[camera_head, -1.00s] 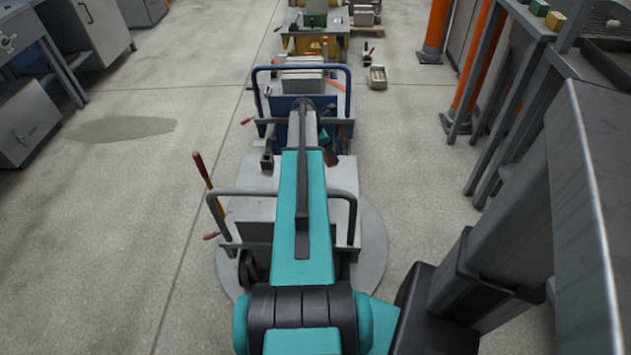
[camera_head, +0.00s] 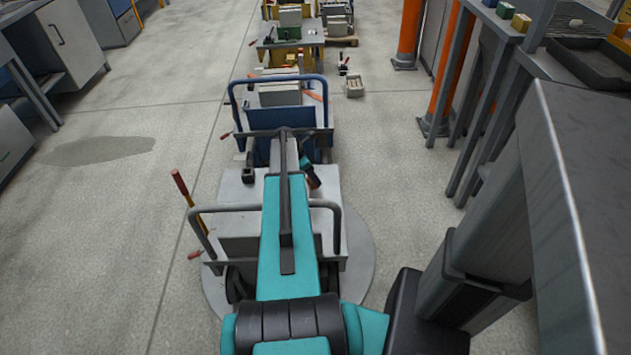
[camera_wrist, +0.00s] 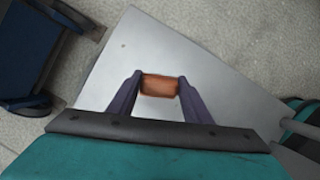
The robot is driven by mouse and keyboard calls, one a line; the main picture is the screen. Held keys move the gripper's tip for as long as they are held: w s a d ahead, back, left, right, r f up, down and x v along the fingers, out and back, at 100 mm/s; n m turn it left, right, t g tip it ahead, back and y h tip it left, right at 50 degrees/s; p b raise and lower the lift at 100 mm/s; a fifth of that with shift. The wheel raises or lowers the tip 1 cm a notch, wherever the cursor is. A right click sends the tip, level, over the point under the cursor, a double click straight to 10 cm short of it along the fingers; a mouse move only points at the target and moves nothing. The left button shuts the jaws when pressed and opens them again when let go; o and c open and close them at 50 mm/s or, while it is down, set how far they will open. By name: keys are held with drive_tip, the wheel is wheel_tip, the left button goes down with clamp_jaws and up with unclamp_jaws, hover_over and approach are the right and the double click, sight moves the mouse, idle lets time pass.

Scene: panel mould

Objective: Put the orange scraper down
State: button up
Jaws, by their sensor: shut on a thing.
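The orange scraper (camera_wrist: 159,85) shows in the wrist view as a short orange block between the two dark fingers of my gripper (camera_wrist: 158,88). My gripper is shut on it. The rest of the scraper is hidden or cannot be told apart. A flat grey metal surface lies behind the scraper in the wrist view; I cannot tell the gap between them. In the head view my arm stretches forward and hides most of the gripper, and the held scraper cannot be made out there.
A blue cart (camera_head: 290,120) with a raised rail stands ahead, carrying grey blocks. Beyond it is a table (camera_head: 285,40) with a green box. A small grey box (camera_head: 354,86) sits on the floor. Orange posts (camera_head: 410,30) and a rack stand right. The left floor is open.

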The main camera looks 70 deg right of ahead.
drive_tip(key=shift+w+a+f, duration=0.1)
drive_tip(key=shift+w+f, duration=0.1)
drive_tip(key=shift+f, duration=0.75)
drive_tip(key=shift+s+f, duration=0.2)
drive_tip(key=shift+f, duration=0.05)
drive_tip(key=o, duration=0.8)
drive_tip(key=shift+o, duration=1.1)
drive_tip(key=shift+w, duration=0.2)
drive_tip(key=shift+s+r, duration=0.1)
